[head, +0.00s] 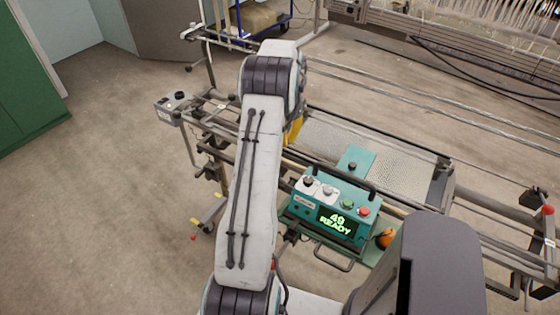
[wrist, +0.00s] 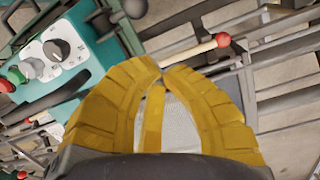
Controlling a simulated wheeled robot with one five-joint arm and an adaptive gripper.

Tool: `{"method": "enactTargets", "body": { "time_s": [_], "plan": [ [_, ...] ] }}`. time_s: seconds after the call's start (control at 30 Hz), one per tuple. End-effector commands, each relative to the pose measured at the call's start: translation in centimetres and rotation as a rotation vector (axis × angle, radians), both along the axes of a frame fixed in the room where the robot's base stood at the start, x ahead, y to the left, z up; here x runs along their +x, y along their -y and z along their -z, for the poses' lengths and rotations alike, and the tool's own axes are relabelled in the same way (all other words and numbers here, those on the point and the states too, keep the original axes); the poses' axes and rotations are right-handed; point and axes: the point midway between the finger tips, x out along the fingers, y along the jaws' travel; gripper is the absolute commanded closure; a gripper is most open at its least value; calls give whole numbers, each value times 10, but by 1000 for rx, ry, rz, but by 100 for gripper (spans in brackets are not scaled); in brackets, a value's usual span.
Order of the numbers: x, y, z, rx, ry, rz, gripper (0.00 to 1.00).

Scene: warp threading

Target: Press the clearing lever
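My gripper (wrist: 163,67) has yellow fingers whose tips come together, with nothing seen between them. In the head view, a bit of yellow finger (head: 295,130) shows beside my arm, which hides the rest. A dark ball knob (wrist: 135,8) stands at the upper edge, by the teal control box (wrist: 85,42). No label shows which part is the clearing lever. The box also shows in the head view (head: 300,228), its display reading "49 READY".
The box carries dials and green and red buttons (head: 364,211). An orange object (head: 386,237) sits right of it. Metal rails (head: 470,185) run across the machine frame around my gripper. A red ball (head: 547,209) is at the far right. The floor at left (head: 100,190) is clear.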

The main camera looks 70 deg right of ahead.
Motion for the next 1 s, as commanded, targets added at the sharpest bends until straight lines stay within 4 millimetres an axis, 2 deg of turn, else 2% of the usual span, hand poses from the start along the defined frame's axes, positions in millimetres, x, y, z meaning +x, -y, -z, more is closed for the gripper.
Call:
{"method": "enactTargets", "body": {
  "time_s": [0.2, 0.6, 1.0],
  "plan": [
    [-1, -7, 40, 5, -1, 0, 100],
    [3, -32, 57, 1, -3, -1, 100],
    [4, -38, 62, -1, -3, 0, 100]
  ]
}}
